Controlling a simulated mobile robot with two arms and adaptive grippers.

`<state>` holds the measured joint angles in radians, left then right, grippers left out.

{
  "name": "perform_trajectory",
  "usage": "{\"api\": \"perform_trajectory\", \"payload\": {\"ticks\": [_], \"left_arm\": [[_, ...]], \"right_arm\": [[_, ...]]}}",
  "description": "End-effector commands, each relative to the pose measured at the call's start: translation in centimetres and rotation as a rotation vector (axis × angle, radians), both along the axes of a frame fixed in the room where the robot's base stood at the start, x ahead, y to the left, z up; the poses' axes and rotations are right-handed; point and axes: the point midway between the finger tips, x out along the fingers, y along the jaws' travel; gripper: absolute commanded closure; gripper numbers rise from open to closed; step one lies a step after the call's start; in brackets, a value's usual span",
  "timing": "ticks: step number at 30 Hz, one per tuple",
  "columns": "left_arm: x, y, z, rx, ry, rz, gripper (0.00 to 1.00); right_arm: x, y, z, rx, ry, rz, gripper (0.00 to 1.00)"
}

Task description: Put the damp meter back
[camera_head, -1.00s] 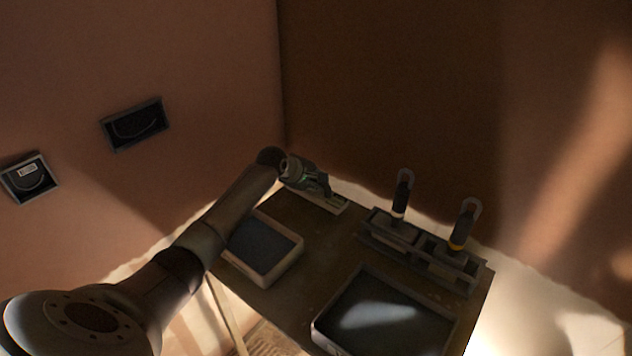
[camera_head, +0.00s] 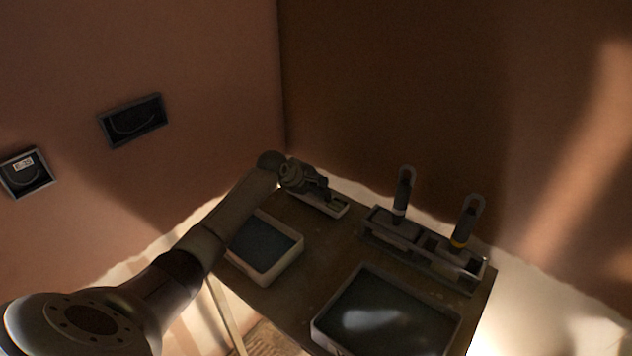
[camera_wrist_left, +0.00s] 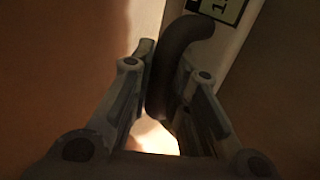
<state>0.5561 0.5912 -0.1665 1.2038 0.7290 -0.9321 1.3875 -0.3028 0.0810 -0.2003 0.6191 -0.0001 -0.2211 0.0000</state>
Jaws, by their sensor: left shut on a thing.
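My left gripper (camera_head: 322,190) is at the far left corner of the table, over a narrow pale tray (camera_head: 342,212). In the left wrist view its fingers (camera_wrist_left: 168,85) are shut on a dark, hooked handle, which I take to be part of the damp meter (camera_wrist_left: 180,45). The rest of the held thing is hidden by the gripper. Behind the handle is a pale strip with a small label or display (camera_wrist_left: 222,8). I cannot tell whether the held thing touches the tray. My right gripper is not in view.
A rack (camera_head: 372,236) holds two upright hook-topped tools, one with a pale band (camera_head: 403,190) and one with a yellow band (camera_head: 468,222). Two shallow trays (camera_head: 268,280) (camera_head: 318,328) stand nearer. Two framed boxes (camera_head: 133,121) (camera_head: 27,173) are on the left wall.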

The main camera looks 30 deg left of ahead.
Motion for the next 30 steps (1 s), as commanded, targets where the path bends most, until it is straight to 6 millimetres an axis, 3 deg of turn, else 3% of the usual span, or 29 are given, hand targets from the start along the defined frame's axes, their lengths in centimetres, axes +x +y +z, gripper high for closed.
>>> {"api": "perform_trajectory", "payload": {"ticks": [8, 9, 14, 30], "left_arm": [[0.06, 0.0, 0.03, 0.0, -0.003, -0.001, 1.0], [0.06, 0.0, 0.03, 0.0, -0.003, -0.001, 0.8], [0.04, 0.0, 0.0, 0.001, -0.002, -0.001, 0.59], [-0.24, 0.0, 0.27, 0.001, 0.002, -0.001, 0.58]], "right_arm": [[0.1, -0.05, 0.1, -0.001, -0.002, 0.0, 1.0], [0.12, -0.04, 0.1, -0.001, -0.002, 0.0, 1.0], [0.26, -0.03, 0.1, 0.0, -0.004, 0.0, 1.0], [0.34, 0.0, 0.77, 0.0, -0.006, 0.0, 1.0]]}}
